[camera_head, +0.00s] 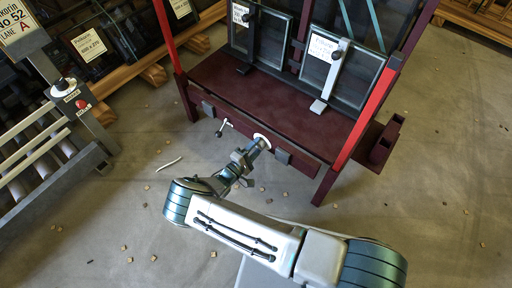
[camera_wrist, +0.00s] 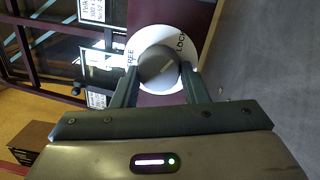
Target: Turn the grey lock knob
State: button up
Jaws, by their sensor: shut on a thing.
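The grey lock knob (camera_wrist: 158,68) is a round knob with a light line across its face. It sits on a white dial plate (camera_wrist: 187,30) with lettering, partly covered, that reads like "FREE" and "LOCK". My gripper (camera_wrist: 160,78) has one finger on each side of the knob and is shut on it. In the head view, my gripper (camera_head: 252,150) reaches the front edge of the dark red frame (camera_head: 240,98), where the white dial plate (camera_head: 262,141) shows. The knob itself is hidden there behind my gripper.
A small lever handle (camera_head: 224,127) sticks out left of the dial. Glass panes (camera_head: 262,38) with a white clamp (camera_head: 330,75) stand on the frame. A roller conveyor (camera_head: 40,150) with a red button is at left. Small blocks litter the open floor.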

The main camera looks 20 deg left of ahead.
dwell(0.4)
jog(key=o, duration=1)
jog(key=shift+c, duration=0.2)
jog(key=p+v, duration=0.2)
jog(key=v, duration=1.2)
jog(key=shift+w+r+p, duration=0.1)
jog(key=shift+p, duration=0.2)
